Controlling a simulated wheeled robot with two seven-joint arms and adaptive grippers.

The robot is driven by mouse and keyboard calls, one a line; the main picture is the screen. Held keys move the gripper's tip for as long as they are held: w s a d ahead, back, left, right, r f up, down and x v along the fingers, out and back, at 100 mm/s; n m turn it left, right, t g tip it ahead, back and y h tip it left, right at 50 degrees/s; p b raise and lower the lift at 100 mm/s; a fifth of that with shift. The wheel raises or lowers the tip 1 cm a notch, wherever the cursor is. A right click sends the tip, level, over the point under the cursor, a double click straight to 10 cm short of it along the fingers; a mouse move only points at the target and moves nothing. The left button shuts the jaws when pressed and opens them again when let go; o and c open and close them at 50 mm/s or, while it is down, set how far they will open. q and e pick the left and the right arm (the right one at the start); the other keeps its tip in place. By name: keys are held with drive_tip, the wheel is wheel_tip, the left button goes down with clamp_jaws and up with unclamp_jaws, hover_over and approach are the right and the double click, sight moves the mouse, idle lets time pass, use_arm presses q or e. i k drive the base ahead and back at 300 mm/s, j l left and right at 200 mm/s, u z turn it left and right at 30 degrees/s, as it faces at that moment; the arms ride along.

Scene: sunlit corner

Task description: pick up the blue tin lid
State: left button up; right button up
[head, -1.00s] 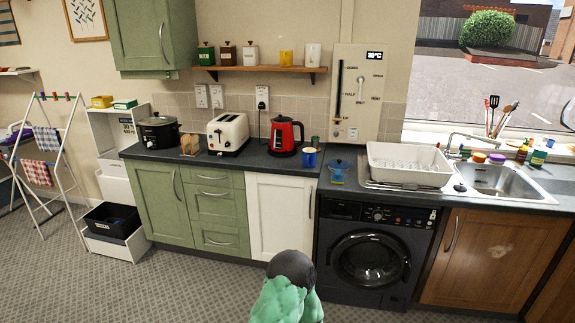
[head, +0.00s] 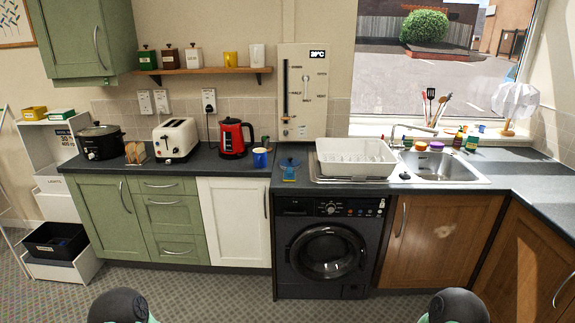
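A dark blue round lid with a small knob (head: 289,162) is on the dark worktop, left of the white dish rack. A lighter blue piece with a yellow mark (head: 289,174) is right at its front; I cannot tell whether it is part of the same thing. Only dark rounded parts of my two arms show at the bottom edge. Neither gripper is in view, and nothing of mine is near the lid.
A blue mug (head: 260,158) stands left of the lid, with a red kettle (head: 233,138) behind it. The white dish rack (head: 355,158) stands close on the right, beside the sink (head: 440,168). A black washing machine (head: 328,255) is below. Floor shows in front of the cabinets.

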sight(289, 162)
drive_tip(key=i+u, duration=0.3)
drive_tip(key=i, duration=0.45)
drive_tip(key=i+l+u, duration=0.1)
drive_tip(key=i+u, duration=0.2)
drive_tip(key=i, duration=0.45)
